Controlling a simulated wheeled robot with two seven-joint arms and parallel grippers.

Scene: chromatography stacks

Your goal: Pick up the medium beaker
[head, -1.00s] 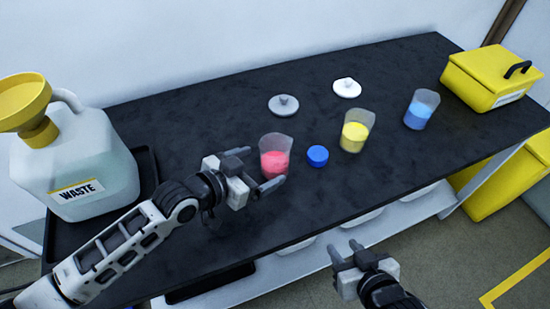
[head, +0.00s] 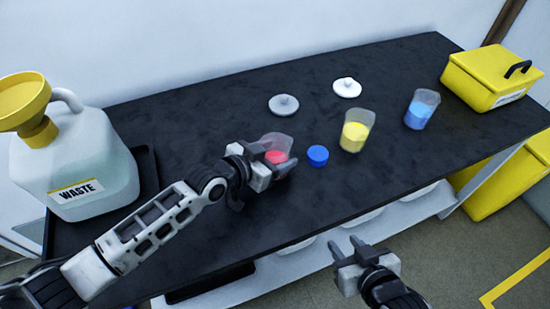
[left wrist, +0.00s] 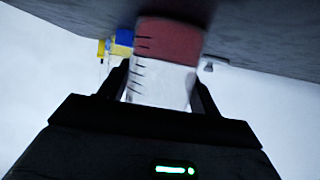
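Three clear beakers stand on the black bench. One holds red (head: 277,157), one yellow (head: 354,136) and one blue (head: 418,115). I cannot tell for certain which is the medium one. My left gripper (head: 279,161) is at the red beaker and hides much of it. In the left wrist view the red beaker (left wrist: 165,60) stands between the two fingers, one on each side, and the gripper looks open around it. My right gripper (head: 347,248) is open and empty in front of the bench edge.
A blue cap (head: 318,155) lies close right of the red beaker. A grey lid (head: 284,104) and a white lid (head: 347,87) lie behind. A waste jug (head: 85,160) with yellow funnel stands left, a yellow box (head: 492,78) at the right. The bench's front strip is clear.

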